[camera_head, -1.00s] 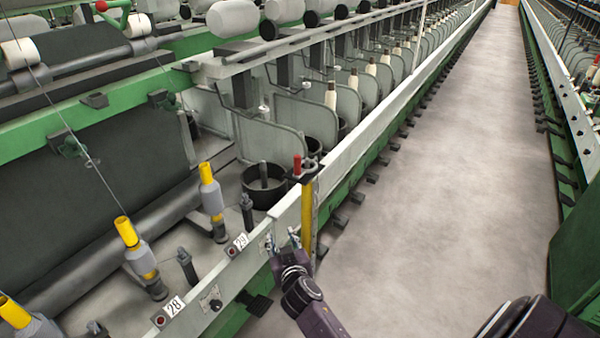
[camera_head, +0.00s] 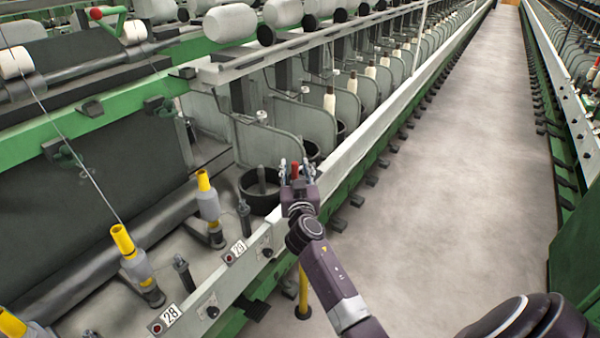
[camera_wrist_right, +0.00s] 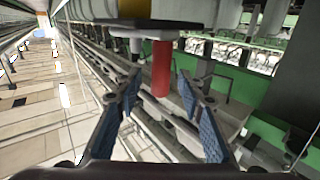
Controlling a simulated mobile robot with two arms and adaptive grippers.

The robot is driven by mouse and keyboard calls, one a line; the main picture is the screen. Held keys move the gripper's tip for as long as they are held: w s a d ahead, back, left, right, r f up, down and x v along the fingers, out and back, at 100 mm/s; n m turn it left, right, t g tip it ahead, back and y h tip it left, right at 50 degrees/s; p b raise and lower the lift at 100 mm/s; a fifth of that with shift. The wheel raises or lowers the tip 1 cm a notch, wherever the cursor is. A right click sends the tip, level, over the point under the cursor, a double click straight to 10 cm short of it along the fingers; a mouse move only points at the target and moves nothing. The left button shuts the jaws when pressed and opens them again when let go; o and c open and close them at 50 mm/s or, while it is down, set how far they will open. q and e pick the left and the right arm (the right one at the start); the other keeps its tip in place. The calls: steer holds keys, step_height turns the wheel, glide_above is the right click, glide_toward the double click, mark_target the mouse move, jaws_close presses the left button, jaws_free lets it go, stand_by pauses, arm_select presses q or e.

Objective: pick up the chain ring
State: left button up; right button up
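A red upright cylinder (camera_head: 295,169) shows between the fingertips of my right gripper (camera_head: 297,174) in the head view. In the right wrist view, the red cylinder (camera_wrist_right: 161,68) hangs from a dark flat piece (camera_wrist_right: 170,27) and lies between the two blue-padded fingers. My right gripper (camera_wrist_right: 159,76) is open, with a gap on both sides of the cylinder. A yellow post (camera_head: 303,290) shows below my arm, and its top is hidden. I cannot tell for sure which part is the chain ring. My left gripper is not in view.
The long spinning frame with a pale rail (camera_head: 350,150) runs beside the gripper. Yellow-topped spindles (camera_head: 207,205) and a black can (camera_head: 262,190) stand to the left. The grey aisle floor (camera_head: 440,200) on the right is clear.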

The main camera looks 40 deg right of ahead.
steer(key=shift+w, duration=0.25)
jaws_close()
steer(key=shift+r, duration=0.1)
